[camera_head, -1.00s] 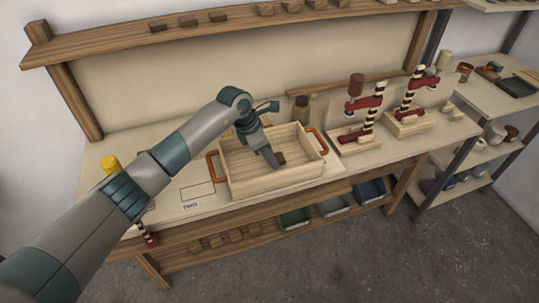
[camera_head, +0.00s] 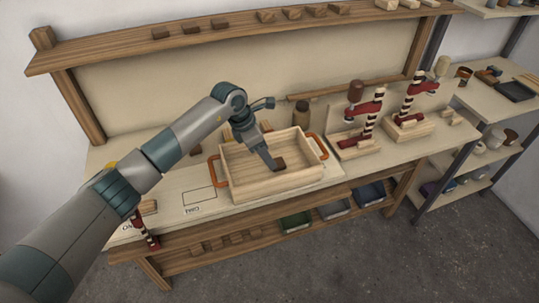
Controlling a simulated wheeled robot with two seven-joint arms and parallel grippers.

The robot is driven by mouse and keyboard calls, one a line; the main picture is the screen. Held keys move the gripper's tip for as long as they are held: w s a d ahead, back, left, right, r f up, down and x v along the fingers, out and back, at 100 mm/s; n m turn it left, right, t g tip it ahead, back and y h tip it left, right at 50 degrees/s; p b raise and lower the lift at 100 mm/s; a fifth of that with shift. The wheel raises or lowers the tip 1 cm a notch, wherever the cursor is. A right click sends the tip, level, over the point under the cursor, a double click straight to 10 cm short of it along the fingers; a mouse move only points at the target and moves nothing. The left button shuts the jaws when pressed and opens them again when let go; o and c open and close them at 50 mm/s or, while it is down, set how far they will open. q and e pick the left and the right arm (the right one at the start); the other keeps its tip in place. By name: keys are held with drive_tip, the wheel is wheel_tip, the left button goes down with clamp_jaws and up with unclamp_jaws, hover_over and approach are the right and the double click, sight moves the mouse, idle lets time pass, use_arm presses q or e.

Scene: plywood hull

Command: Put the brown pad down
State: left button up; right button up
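A small dark brown pad (camera_head: 279,163) shows inside the wooden tray (camera_head: 285,184), which has orange handles. My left gripper (camera_head: 273,166) reaches down into the tray, with its fingertips right at the pad. The fingers look like one narrow shape from here, so I cannot tell whether they are closed around the pad or just beside it. Whether the pad touches the tray floor is also unclear. My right gripper is out of view.
An empty outlined rectangle marked TWO (camera_head: 199,196) lies left of the tray. A brown jar (camera_head: 301,113) stands behind the tray. Red clamps on wooden stands (camera_head: 358,143) stand to the right.

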use_arm(q)
drive_tip(key=p+v, duration=0.2)
drive_tip(key=v, duration=0.6)
drive_tip(key=shift+r+p, duration=0.15)
drive_tip(key=shift+p, duration=0.15)
drive_tip(key=shift+d, duration=0.1)
